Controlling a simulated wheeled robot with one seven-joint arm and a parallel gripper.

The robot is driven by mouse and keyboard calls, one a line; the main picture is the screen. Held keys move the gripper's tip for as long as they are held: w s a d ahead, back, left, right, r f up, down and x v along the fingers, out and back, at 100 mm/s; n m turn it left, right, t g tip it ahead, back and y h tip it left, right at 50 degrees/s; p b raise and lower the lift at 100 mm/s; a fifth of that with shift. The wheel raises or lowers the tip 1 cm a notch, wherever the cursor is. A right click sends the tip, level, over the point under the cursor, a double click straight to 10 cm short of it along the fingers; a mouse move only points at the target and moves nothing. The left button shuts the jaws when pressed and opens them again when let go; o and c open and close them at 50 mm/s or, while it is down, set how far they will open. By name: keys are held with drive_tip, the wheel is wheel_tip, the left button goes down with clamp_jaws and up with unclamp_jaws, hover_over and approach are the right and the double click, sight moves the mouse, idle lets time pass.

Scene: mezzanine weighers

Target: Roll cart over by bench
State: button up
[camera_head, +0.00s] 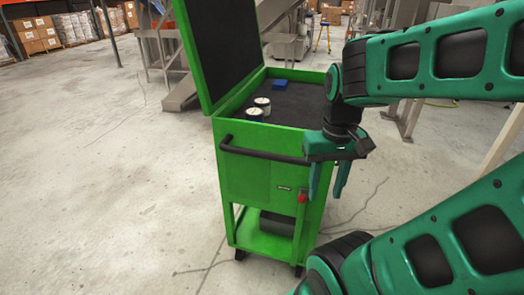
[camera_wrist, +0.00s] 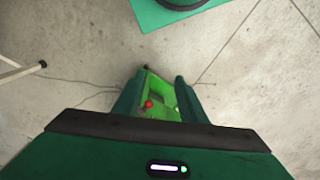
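The green cart (camera_head: 262,180) stands upright on its casters in the middle of the head view, with its lid (camera_head: 215,50) raised. A black handle bar (camera_head: 262,152) runs across its near side. My gripper (camera_head: 328,182) points down at the handle's right end, with its fingers apart. I cannot tell whether it touches the bar. In the wrist view, part of the cart (camera_wrist: 160,105) and a red knob (camera_wrist: 148,104) show between the open fingers, with no bar visible between them. The knob also shows in the head view (camera_head: 302,197). I cannot make out a bench for certain.
Two white round containers (camera_head: 254,113) and a blue box (camera_head: 279,84) lie on the cart's black top. Grey metal machinery (camera_head: 170,70) stands behind it, with stacked cartons (camera_head: 35,35) far left. Concrete floor (camera_head: 90,190) is clear on the left.

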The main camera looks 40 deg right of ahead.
drive_tip(key=w+d+r+n+h, duration=0.1)
drive_tip(key=w+d+r+n, duration=0.15)
drive_tip(key=w+n, duration=0.6)
drive_tip(key=n+t, duration=0.1)
drive_tip(key=n, duration=0.4)
approach(264, 153)
drive_tip(key=shift+h, duration=0.4)
drive_tip(key=f, duration=0.6)
drive_tip(key=w+d+f, duration=0.1)
drive_tip(key=f, duration=0.1)
drive_tip(key=shift+f, duration=0.4)
